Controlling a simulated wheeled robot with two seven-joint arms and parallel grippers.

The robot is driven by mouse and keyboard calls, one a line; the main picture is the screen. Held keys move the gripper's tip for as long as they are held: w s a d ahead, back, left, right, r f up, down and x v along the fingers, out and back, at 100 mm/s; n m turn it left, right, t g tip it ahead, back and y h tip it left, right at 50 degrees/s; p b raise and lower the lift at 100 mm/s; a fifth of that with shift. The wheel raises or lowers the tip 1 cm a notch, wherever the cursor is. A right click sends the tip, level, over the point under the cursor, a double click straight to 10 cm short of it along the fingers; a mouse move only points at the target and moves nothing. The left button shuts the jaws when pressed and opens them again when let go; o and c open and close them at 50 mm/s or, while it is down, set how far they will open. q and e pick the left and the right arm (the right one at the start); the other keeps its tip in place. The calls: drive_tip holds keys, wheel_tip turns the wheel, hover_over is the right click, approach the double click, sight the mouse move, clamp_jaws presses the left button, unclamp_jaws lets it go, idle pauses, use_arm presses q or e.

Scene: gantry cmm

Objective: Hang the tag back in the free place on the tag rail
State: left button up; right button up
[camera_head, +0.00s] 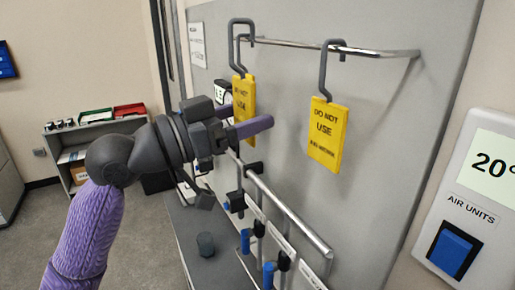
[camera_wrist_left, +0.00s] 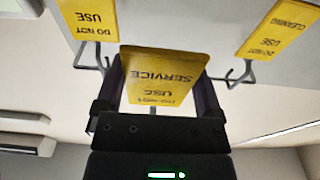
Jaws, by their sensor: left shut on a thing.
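My left gripper (camera_head: 240,120) is shut on a yellow tag (camera_wrist_left: 163,75) that reads "DO NOT USE" and "SERVICE". In the wrist view its fingers stand at the tag's two side edges. In the head view, yellow (camera_head: 243,92) shows behind the fingers, under two grey hooks that overlap. I cannot tell whether a hook there touches the tag rail (camera_head: 330,46). Another yellow tag (camera_head: 328,132) hangs from the rail on the right. In the wrist view one tag (camera_wrist_left: 85,18) is at upper left, and a "CLEANING" tag (camera_wrist_left: 268,28) at upper right. My right gripper is not in view.
The rail stands out from a grey panel (camera_head: 390,110). Below it a lower rail (camera_head: 290,215) bears several black and blue items. A wall controller (camera_head: 470,200) is at the right, and a dark cup (camera_head: 205,244) stands below the arm. A low cabinet with trays is at the back left.

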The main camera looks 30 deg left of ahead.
use_arm(q)
drive_tip(key=shift+r, duration=0.5)
drive_tip(key=shift+w+p, duration=0.3)
drive_tip(key=shift+p, duration=0.25)
drive_tip(key=w+d+f+p, duration=0.1)
drive_tip(key=w+d+f, duration=0.1)
drive_tip(key=w, duration=0.4)
drive_tip(key=shift+d+f, duration=0.35)
drive_tip(key=shift+d, duration=0.5)
drive_tip(key=o, duration=0.7)
